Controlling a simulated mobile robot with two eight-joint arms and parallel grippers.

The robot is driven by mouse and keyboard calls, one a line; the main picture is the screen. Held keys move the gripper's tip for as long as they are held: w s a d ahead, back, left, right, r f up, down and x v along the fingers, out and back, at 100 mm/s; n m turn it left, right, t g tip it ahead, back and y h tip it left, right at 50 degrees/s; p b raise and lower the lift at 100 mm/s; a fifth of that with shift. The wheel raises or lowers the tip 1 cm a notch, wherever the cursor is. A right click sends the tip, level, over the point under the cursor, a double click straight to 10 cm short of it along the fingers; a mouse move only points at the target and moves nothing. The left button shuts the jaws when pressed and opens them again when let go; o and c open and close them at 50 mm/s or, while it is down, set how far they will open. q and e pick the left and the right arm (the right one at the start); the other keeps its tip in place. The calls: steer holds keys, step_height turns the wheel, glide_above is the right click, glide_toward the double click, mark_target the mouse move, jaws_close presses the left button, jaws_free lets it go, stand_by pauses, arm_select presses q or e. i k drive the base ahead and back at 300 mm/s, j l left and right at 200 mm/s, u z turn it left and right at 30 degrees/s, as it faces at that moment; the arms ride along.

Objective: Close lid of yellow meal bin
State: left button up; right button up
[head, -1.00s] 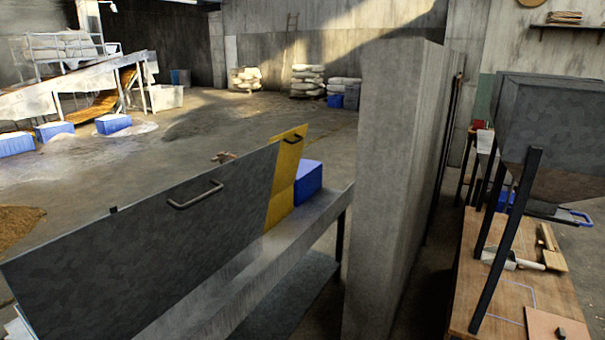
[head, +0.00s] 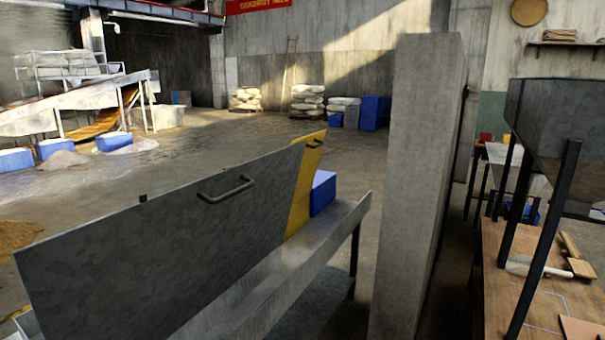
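A yellow panel with a dark handle (head: 304,190) stands steeply tilted, looking like the raised lid of the yellow meal bin. It is partly hidden behind a large grey metal panel (head: 170,240), also raised, with its own bar handle (head: 226,190). Both panels rise along the far side of a long grey metal ledge (head: 345,212). The yellow bin's body and opening cannot be made out. Neither of my grippers shows in the head view.
A thick concrete pillar (head: 415,180) stands right of the ledge. A blue box (head: 322,192) sits beside the yellow panel. At right are a wooden table (head: 497,300) and a grey hopper (head: 565,130) on dark legs. Open concrete floor (head: 215,150) lies beyond the panels.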

mark_target(315, 142)
steer(key=i+u, duration=0.15)
steer(key=u, duration=0.25)
steer(key=i+l+u, duration=0.1)
steer(key=u, duration=0.25)
steer(key=i+l+u, duration=0.3)
steer(key=l, duration=0.35)
steer(key=i+l+u, duration=0.15)
steer(key=i+l, duration=0.15)
steer(key=l, duration=0.05)
